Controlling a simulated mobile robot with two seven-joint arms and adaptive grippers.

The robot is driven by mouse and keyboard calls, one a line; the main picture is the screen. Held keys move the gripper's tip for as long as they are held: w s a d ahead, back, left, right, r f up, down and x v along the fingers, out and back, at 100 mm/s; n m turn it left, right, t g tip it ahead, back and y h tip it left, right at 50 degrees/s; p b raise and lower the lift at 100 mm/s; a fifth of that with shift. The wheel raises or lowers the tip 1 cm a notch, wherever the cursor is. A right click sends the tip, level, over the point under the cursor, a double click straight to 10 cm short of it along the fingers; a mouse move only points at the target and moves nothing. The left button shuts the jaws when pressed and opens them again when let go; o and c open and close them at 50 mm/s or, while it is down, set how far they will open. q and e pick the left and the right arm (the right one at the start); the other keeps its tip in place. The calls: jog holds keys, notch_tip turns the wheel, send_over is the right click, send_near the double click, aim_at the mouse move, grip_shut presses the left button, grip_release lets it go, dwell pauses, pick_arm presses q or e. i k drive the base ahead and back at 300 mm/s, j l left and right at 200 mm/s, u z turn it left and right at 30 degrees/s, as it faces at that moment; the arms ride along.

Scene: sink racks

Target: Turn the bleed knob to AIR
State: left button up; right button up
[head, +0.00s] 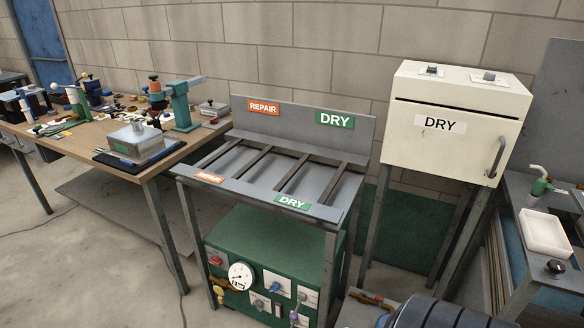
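A green box (270,240) stands on the floor under the grey rack, its front panel facing me. The panel carries a round white gauge (241,276), a brass fitting (215,287) at its left, a blue-handled knob (275,287) and several other small knobs and plates. A purple part (293,318) shows at the panel's lower edge. The lettering is too small to read, so I cannot tell which knob is the bleed knob or where it points. Neither of my grippers shows.
The grey rack (245,187) has REPAIR and DRY signs and empty slots. A wooden bench (75,143) with tools is at left. A white DRY cabinet (440,150) stands at right, near a white tray (543,232). The floor at front left is clear except for a cable.

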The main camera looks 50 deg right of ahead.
aim_at(258, 304)
jog(key=z, duration=1.3)
